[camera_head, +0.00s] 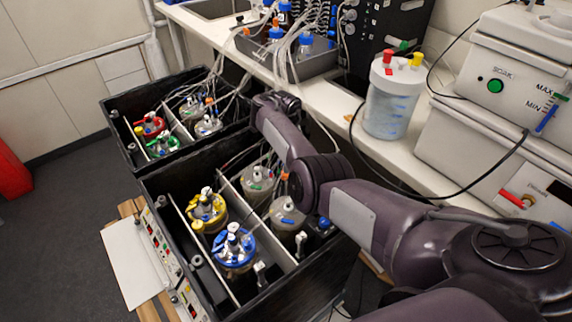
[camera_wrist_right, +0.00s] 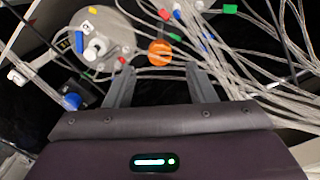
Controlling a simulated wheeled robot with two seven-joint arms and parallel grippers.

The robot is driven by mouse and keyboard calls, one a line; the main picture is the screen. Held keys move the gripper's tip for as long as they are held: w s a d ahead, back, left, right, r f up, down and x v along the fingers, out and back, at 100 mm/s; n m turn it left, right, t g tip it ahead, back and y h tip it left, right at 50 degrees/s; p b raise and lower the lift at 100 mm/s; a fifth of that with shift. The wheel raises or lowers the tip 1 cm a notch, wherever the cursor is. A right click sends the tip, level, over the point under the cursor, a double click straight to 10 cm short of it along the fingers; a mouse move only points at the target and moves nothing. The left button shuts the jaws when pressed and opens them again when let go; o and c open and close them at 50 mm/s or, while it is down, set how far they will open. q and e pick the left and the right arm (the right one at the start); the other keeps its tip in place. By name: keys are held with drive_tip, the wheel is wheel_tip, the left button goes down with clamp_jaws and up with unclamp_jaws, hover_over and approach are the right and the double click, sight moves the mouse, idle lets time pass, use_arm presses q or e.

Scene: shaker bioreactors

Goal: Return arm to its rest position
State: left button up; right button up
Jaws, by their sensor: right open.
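My right arm (camera_head: 345,205) comes in from the lower right of the head view and reaches over the near black shaker box (camera_head: 285,300). Its far end is at the box's back edge, by the tubing, and the fingers cannot be made out there. In the right wrist view my right gripper (camera_wrist_right: 160,70) is open, its two grey fingers apart with nothing held between them. Beyond the fingertips are an orange cap (camera_wrist_right: 160,53), clear tubing (camera_wrist_right: 230,82) and a vessel lid (camera_wrist_right: 100,40) with a white port. My left gripper is not in view.
The near box holds vessels with yellow (camera_head: 207,207) and blue (camera_head: 234,247) rings. A second black box (camera_head: 118,132) stands behind. A white counter (camera_head: 340,95) carries a lidded bottle (camera_head: 392,100) and a water bath (camera_head: 515,60). Loose tubes and a black cable (camera_head: 480,160) hang near my arm.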

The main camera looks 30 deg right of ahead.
drive_tip(key=shift+r, duration=1)
